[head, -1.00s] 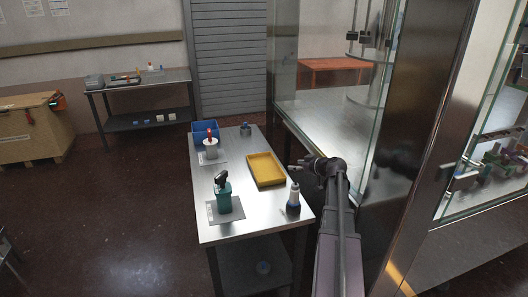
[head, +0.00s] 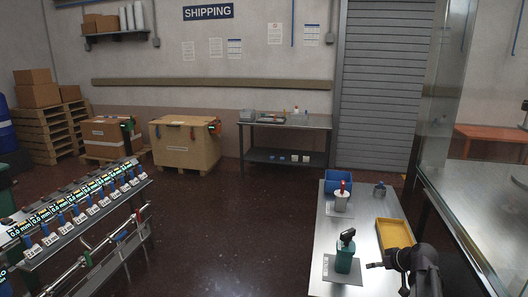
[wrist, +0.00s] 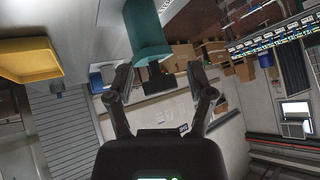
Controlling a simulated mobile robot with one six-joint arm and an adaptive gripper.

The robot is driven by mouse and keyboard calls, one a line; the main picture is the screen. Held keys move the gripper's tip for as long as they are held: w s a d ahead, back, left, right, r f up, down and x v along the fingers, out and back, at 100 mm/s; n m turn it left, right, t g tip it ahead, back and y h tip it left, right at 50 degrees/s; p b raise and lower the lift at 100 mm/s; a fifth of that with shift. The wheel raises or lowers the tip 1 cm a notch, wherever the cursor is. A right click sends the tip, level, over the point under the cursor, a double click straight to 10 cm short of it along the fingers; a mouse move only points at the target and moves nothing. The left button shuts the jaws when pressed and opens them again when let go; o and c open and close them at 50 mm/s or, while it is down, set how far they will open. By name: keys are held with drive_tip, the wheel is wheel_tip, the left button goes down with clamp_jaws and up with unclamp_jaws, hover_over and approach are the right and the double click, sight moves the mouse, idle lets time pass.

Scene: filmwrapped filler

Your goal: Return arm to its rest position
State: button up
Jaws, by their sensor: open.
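My gripper (wrist: 160,92) is open, with its two dark fingers spread apart in the wrist view. A teal bottle with a black top (wrist: 148,30) shows beyond the fingers, and I cannot tell from that view how far off it is. In the head view my gripper (head: 376,265) is at the lower right, to the right of the teal bottle (head: 344,258), which stands upright on a grey mat on the steel table (head: 375,205). The gripper's fingertips are small in this view.
A yellow tray (head: 394,234) lies behind my gripper. The glass enclosure (head: 440,130) bounds the right. Open floor (head: 235,230) lies left of the table.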

drive_tip(key=s+a+f+m+g+h, duration=0.1)
drive_tip(key=s+a+f+g+h, duration=0.1)
drive_tip(key=s+a, duration=0.6)
drive_tip(key=s+a+f+m+g+h, duration=0.1)
drive_tip(key=s+a+f+g+h, duration=0.2)
drive_tip(key=a, duration=1)
drive_tip(key=shift+s+f+m+g, duration=0.15)
drive_tip(key=shift+s+m+g, duration=0.25)
drive_tip(key=shift+s+g, duration=1.4)
drive_tip(key=shift+s+t, duration=0.55)
drive_tip(key=shift+t, duration=0.05)
